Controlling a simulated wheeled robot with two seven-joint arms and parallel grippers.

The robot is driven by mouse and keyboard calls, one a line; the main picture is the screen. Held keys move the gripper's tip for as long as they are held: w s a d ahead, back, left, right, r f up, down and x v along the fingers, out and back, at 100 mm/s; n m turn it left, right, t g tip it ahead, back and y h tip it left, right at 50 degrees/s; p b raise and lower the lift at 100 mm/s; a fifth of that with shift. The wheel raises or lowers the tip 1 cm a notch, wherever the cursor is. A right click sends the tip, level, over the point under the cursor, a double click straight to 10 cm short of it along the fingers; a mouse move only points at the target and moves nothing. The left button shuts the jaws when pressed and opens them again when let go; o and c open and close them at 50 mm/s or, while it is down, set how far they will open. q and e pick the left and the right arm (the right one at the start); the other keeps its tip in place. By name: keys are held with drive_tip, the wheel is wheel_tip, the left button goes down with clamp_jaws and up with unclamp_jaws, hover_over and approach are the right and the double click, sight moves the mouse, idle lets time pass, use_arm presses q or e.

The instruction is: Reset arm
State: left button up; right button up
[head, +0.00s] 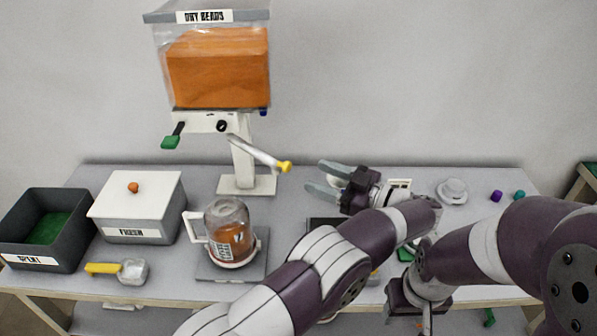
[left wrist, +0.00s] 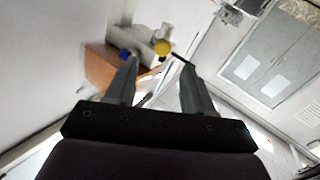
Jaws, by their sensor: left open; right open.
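My left gripper (head: 316,177) is open and empty above the back of the table, its fingers pointing left toward the dispenser's stand. In the left wrist view its two fingers (left wrist: 159,60) are spread apart, with the dispenser's yellow knob (left wrist: 162,47) showing beyond them. My right gripper (head: 425,316) is low at the table's front edge, pointing down; it is open, and its fingertips are partly out of view. The DRY BEADS dispenser (head: 217,70) holds an orange mass and has a green-ended lever (head: 171,141) and a yellow-ended handle (head: 284,166).
A clear jar (head: 231,232) with orange contents stands on a grey plate (head: 258,267). To its left are a white lidded box (head: 132,209), a dark open bin (head: 68,255) and a yellow-handled scoop (head: 131,270). A white round item (head: 452,190) and small blocks (head: 496,196) sit back right.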

use_arm(q)
drive_tip(key=shift+s+d, duration=0.3)
drive_tip(key=shift+d, duration=0.35)
